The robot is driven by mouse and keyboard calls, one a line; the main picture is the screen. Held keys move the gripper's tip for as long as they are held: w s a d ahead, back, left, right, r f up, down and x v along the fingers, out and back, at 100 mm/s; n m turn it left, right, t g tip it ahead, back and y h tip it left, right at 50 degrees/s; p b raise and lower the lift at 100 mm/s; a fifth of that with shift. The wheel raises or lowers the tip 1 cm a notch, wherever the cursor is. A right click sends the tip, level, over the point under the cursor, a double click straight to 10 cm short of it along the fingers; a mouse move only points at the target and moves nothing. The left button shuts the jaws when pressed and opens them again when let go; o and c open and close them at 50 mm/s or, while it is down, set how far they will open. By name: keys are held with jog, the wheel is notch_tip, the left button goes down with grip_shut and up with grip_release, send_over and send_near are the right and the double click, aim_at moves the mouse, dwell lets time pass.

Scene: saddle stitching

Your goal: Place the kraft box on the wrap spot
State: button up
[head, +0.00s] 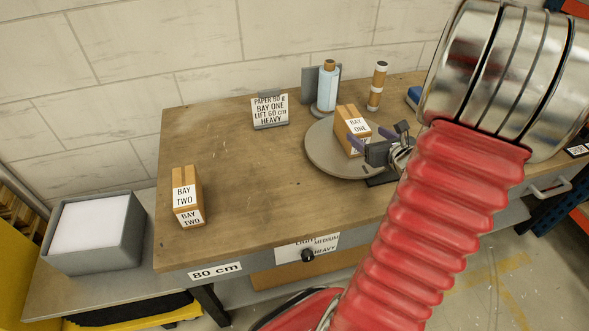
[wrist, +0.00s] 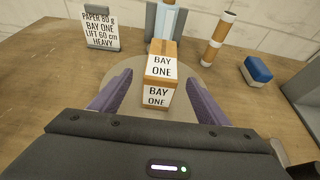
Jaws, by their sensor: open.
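A kraft box labelled BAY ONE (head: 345,117) stands upright on a round grey disc (head: 320,155) on the table; it also shows in the wrist view (wrist: 160,66). A second kraft box, labelled BAY TWO (head: 187,199), stands at the table's left front. My gripper (head: 364,132) is open, its purple fingers pointing toward the BAY ONE box. In the wrist view the fingers (wrist: 159,75) lie on either side of that box, with a gap at each side. No mark in view reads wrap spot.
A card (head: 270,109) reads BAY ONE, LIFT 60 cm, HEAVY. A blue bottle (head: 328,88) and a banded roll (head: 377,85) stand behind the disc. A grey bin (head: 117,258) stands left of the wooden table (head: 235,160). The table's middle left is clear.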

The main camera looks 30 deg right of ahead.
jog(key=w+a+r+n+y, duration=0.3)
jog(key=a+n, duration=0.2)
jog(key=a, duration=0.3)
jog(key=w+a+r+n+y, duration=0.2)
jog(key=w+a+n+y, duration=0.15)
jog(key=a, duration=0.45)
jog(key=s+a+r+n+g+y, duration=0.1)
jog(key=s+a+n+g, duration=0.1)
jog(key=a+n, duration=0.5)
jog(key=s+a+r+n+g+y, duration=0.15)
jog(key=a+n, duration=0.25)
jog(key=a, duration=0.4)
jog(key=s+a+n+g, duration=0.4)
jog(key=s+a+n, duration=0.45)
jog(key=n, duration=0.25)
jog(key=s+r+n+h, duration=0.4)
jog(key=n+h, duration=0.1)
jog(key=n, duration=0.4)
jog(key=shift+s+d+r, duration=0.3)
jog(key=shift+s+d, duration=0.05)
jog(key=shift+s, duration=0.05)
jog(key=shift+c, duration=0.2)
